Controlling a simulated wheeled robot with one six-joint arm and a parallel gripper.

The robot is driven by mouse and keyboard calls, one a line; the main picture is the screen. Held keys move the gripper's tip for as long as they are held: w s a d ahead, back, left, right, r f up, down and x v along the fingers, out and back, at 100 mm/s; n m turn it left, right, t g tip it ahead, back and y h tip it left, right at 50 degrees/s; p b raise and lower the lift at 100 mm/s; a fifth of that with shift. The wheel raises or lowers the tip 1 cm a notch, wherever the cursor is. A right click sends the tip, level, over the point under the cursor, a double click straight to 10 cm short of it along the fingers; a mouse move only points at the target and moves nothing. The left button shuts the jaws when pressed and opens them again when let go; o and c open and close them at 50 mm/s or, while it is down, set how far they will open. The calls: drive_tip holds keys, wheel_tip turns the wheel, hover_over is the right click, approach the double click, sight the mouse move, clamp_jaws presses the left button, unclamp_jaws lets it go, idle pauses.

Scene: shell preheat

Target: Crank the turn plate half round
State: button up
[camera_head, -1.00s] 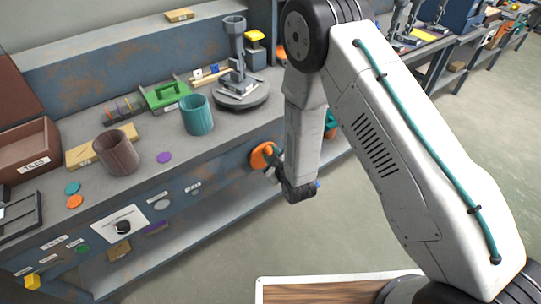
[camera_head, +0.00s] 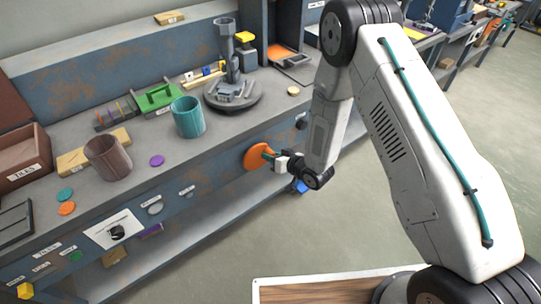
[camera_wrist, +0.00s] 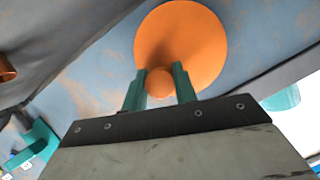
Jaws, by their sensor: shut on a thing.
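The turn plate (camera_head: 211,100) is a dark round disc on the bench top, with a grey upright fixture (camera_head: 228,62) standing on it. The crank is an orange disc (camera_head: 254,158) on the bench's front face, below and to the right of the plate. In the wrist view the orange disc (camera_wrist: 205,40) has a round orange knob (camera_wrist: 159,84) at its lower part. My gripper (camera_head: 268,156) is at the crank. In the wrist view its teal fingers (camera_wrist: 160,82) stand on either side of the knob, shut on it. The far side of the knob is hidden.
A teal cup (camera_head: 188,118), a brown cup (camera_head: 108,160) and a green carrier (camera_head: 158,97) stand on the bench left of the plate. A brown bin (camera_head: 22,158) is at the far left. Open floor lies in front of the bench.

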drive_tip(key=f+m+y, duration=0.1)
drive_tip(key=m+y, duration=0.1)
drive_tip(key=m, duration=0.1)
drive_tip(key=shift+w+d+f+g, duration=0.1)
drive_tip(key=shift+d+f+g, duration=0.1)
drive_tip(key=shift+f+g, duration=0.15)
drive_tip(key=shift+m, duration=0.3)
drive_tip(key=o, duration=1)
drive_tip(key=shift+f, duration=0.1)
drive_tip(key=v, duration=0.7)
drive_tip(key=shift+s+d, duration=0.25)
drive_tip(key=shift+d, duration=0.1)
